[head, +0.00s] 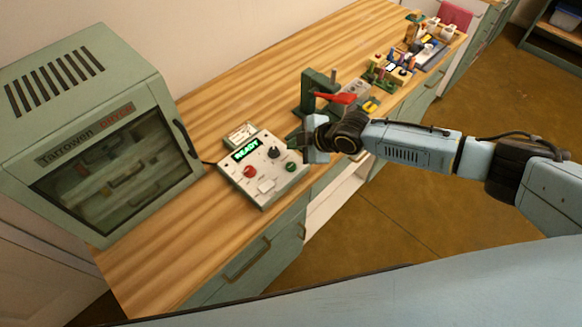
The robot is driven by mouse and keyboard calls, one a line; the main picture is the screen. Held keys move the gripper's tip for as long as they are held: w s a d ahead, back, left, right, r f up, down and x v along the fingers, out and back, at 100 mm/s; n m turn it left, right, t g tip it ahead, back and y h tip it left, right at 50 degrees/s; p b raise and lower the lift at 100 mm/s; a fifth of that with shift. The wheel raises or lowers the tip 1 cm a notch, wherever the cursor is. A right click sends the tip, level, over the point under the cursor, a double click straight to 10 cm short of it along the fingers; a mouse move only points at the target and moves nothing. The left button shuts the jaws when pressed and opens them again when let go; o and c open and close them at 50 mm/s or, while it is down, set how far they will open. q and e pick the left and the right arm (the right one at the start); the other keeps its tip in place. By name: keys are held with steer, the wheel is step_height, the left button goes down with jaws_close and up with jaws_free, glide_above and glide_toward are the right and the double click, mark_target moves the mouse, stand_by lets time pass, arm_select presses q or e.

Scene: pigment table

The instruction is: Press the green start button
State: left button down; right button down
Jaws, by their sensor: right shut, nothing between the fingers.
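The control box (262,201) is a pale box on the wooden worktop, with a lit display (246,149) reading READY. The green button (291,167) is on the right part of its top face. My right gripper (298,142) is shut and empty. It is beside the box's upper right corner, a little above the green button in the picture, and appears apart from it. The green button is in plain sight. My left gripper is not in view.
The box also bears a red button (249,171), a black knob (273,152) and a white switch (265,187). A green oven (90,135) stands at left. A green press with a red lever (341,98) stands behind my right gripper. Several small items crowd the far worktop.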

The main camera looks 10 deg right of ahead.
steer(key=b, duration=0.4)
glide_above(295, 168)
step_height(295, 168, down, 6)
steer(key=shift+r, duration=0.25)
steer(key=shift+w+f+b, duration=0.1)
steer(key=shift+f+b, duration=0.4)
steer(key=shift+f, duration=0.05)
stand_by(1.0)
steer(key=shift+f+b, duration=0.4)
steer(key=shift+b, duration=0.05)
steer(key=shift+f+b, duration=0.5)
steer(key=shift+f, duration=0.05)
stand_by(0.5)
steer(key=shift+r, duration=0.1)
steer(key=shift+r+p, duration=0.75)
steer(key=shift+r, duration=0.1)
